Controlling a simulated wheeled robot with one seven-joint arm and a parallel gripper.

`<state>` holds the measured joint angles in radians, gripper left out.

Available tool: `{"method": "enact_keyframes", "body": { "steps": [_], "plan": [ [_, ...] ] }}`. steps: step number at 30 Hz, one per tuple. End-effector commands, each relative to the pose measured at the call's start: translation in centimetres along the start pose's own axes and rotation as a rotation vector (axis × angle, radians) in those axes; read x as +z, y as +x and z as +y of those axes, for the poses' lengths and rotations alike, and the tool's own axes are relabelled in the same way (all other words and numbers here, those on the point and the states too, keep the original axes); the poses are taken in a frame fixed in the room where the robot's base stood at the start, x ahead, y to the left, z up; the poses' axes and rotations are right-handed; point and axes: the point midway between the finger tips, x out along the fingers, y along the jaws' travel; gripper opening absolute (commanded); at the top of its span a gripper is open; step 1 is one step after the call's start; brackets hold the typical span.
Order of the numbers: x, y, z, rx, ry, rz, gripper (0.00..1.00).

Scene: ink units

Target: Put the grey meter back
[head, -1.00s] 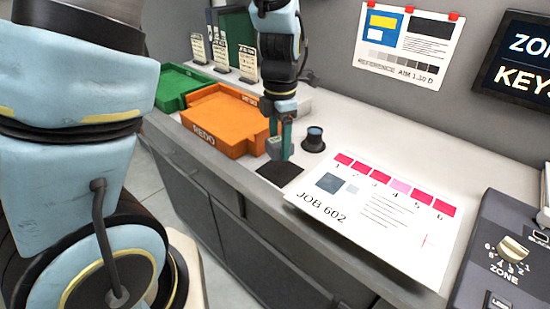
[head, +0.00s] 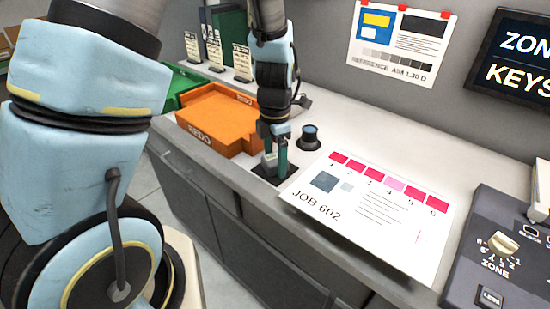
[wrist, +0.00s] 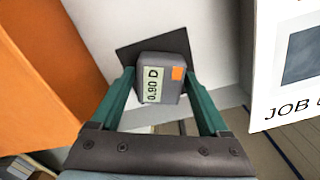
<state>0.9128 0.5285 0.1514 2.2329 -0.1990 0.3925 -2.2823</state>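The grey meter (wrist: 174,95) has a pale display reading "0.90 D" and an orange patch. In the wrist view it sits between the two green fingers of my gripper (wrist: 157,75), which are closed on its sides. In the head view my gripper (head: 276,164) points down with the meter (head: 268,161) between its fingers, over the black pad (head: 262,177). In the wrist view the black pad (wrist: 127,55) shows behind and beside the meter. The meter is at or just above the pad; I cannot tell if it touches.
A dark round loupe-like object (head: 309,138) stands just behind and right. The JOB 602 sheet (head: 370,235) lies close on the right. The counter's front edge is near the pad.

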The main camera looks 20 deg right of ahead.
Motion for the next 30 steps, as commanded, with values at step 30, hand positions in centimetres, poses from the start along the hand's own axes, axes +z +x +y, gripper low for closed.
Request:
{"method": "enact_keyframes", "body": {
  "steps": [30],
  "plan": [
    [0.1,-10.5,0.1,0.002,0.001,-0.005,0.94]
  ]
}}
